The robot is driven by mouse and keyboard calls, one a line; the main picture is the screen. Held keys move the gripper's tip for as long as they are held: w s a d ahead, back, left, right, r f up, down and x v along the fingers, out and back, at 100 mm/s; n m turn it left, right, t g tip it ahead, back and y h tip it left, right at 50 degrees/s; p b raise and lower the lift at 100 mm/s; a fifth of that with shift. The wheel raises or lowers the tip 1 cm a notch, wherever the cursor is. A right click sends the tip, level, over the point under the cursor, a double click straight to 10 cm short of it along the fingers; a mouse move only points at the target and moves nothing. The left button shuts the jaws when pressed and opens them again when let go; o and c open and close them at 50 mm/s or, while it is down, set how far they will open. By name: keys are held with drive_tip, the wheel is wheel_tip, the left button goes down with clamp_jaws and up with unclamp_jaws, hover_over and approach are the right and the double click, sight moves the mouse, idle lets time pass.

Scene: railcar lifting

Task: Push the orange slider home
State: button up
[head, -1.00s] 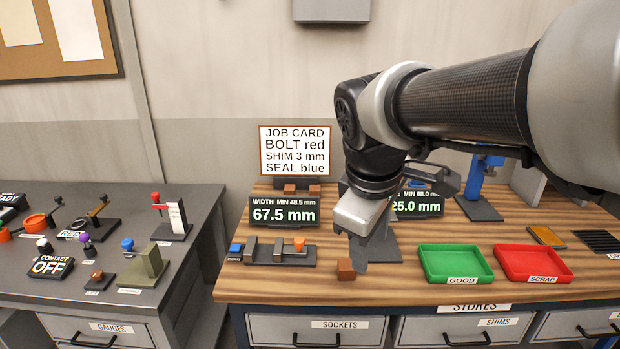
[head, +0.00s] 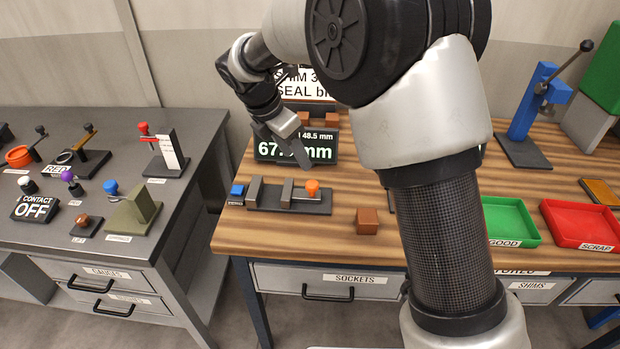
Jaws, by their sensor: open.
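The orange slider knob (head: 312,187) stands at the right end of a dark gauge base (head: 325,206) on the wooden bench. Two upright grey blocks (head: 287,192) stand on that base to its left. My gripper (head: 302,150) is open and empty, above and behind the orange knob, in front of the width display.
The width display (head: 270,150) stands behind the gauge. A brown cube (head: 367,221) lies to its right. My arm crosses the bench's middle and hides part of it. The green tray (head: 510,222) and red tray (head: 585,225) lie right. A grey side bench (head: 190,125) stands left.

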sight(312, 183)
drive_tip(key=x, duration=1.2)
drive_tip(key=shift+w+d+f, duration=0.1)
drive_tip(key=shift+w+f, duration=0.05)
drive_tip(key=shift+f, duration=0.15)
